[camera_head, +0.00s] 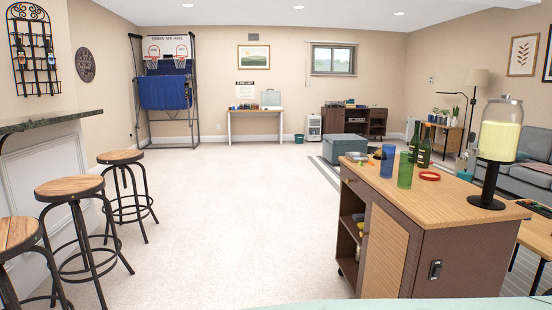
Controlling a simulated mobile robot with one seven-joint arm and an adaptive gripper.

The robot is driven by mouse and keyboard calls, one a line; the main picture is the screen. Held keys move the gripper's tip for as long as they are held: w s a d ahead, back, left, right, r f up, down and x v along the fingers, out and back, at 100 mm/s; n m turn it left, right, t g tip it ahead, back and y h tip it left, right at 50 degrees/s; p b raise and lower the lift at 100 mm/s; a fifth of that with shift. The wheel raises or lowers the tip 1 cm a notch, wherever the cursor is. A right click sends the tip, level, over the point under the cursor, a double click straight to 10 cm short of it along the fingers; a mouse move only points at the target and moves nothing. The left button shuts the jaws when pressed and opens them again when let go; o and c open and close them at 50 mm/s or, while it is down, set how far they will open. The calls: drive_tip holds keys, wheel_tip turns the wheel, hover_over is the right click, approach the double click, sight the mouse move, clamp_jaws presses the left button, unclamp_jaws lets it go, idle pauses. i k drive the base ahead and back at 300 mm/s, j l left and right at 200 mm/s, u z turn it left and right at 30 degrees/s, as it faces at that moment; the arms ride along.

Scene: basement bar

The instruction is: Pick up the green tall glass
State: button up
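The green tall glass (405,171) stands upright on the wooden top of a bar cart (452,196), right of centre in the head view. A blue tall glass (388,161) stands close behind it to the left. Two dark green bottles, the nearer one (424,152) and the farther one (414,142), stand behind it to the right. My gripper does not show in this view.
A drink dispenser (499,141) on a black stand is at the cart's right end. Small items lie at its far left corner. Several stools, one of them in the middle (70,187), line the bar counter (50,121) at left. The carpet (225,215) between is clear.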

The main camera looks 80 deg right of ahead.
sight(407, 159)
drive_tip(key=z, duration=3.4)
